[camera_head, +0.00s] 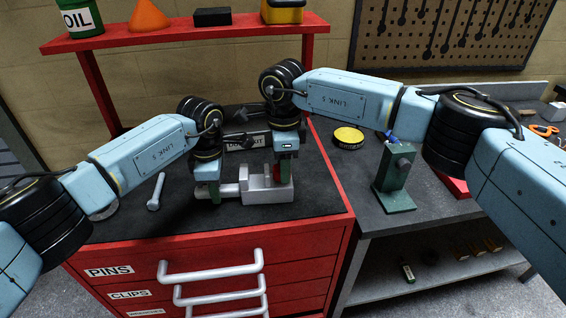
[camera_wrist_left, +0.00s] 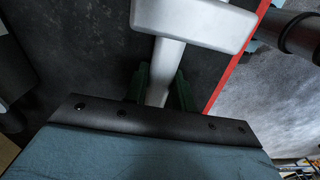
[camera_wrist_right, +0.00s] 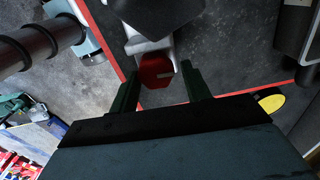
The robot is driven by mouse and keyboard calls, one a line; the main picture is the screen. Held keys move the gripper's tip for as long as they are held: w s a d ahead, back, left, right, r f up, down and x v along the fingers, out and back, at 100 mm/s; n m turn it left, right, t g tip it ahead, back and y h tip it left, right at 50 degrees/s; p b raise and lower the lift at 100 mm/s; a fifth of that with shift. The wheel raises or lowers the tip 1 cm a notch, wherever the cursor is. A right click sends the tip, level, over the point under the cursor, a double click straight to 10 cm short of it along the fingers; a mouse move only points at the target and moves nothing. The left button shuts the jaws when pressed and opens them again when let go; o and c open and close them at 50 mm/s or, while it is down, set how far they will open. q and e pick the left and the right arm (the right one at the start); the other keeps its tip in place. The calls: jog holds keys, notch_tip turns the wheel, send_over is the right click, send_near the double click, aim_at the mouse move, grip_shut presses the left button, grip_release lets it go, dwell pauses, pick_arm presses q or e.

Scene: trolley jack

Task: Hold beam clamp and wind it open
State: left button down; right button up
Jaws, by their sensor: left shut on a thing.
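The beam clamp (camera_head: 268,195) is a light grey metal block with a narrow bar, lying on the dark top of the red cabinet. My left gripper (camera_head: 214,194) is shut on the bar at its left end; the left wrist view shows the grey bar (camera_wrist_left: 163,72) between the green fingers. A red knob (camera_wrist_right: 157,72) is on the clamp. My right gripper (camera_head: 284,176) is above the clamp's right part. In the right wrist view its fingers are apart, one on each side of the knob, with gaps showing. The knob is mostly hidden in the head view.
A loose bolt (camera_head: 156,192) lies left of the clamp. A yellow-topped round tin (camera_head: 348,137) and a green stand (camera_head: 395,187) are to the right on the grey bench. A red shelf (camera_head: 190,32) with an oil can (camera_head: 80,18) spans the back.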

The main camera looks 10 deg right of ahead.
jog(key=shift+r, duration=0.1)
pick_arm(q)
jog(key=shift+d+r, duration=0.1)
pick_arm(e)
notch_tip(320, 180, up, 12)
dwell(0.4)
pick_arm(q)
jog(key=c, duration=1.1)
grip_release()
